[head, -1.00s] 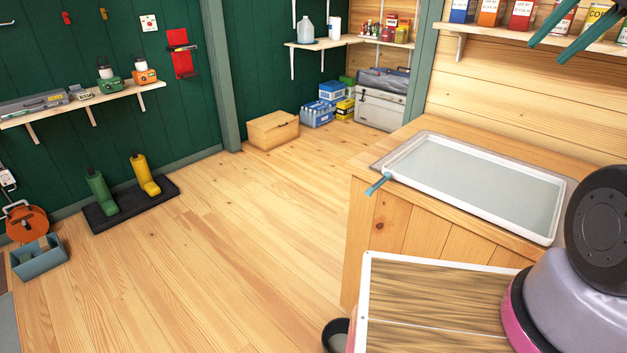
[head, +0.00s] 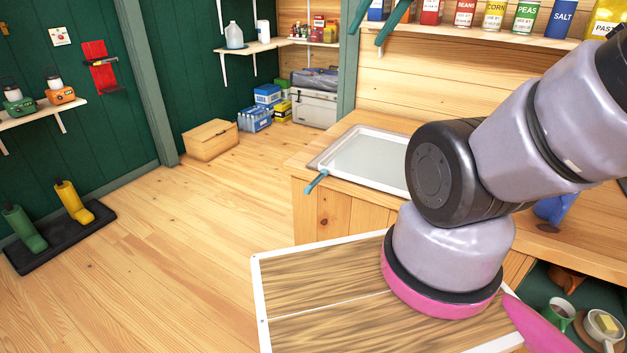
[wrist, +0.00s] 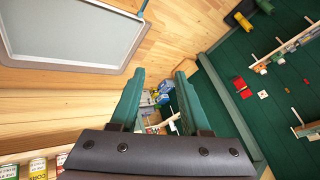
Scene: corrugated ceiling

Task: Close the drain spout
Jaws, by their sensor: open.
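The drain spout (head: 316,181) is a small teal tube sticking out from the near left corner of the pale sink tray (head: 335,152). It points out over the edge of the wooden counter. In the wrist view the spout (wrist: 143,8) shows at the top edge beside the tray (wrist: 122,72), partly cut off. My gripper (head: 364,38) has teal fingers at the top of the head view, above and behind the tray, well apart from the spout. In the wrist view my gripper (wrist: 160,74) is open with nothing between its fingers.
A shelf of cans and boxes (head: 464,12) runs along the wall close to my gripper. My arm covers the tray's right part in the head view.

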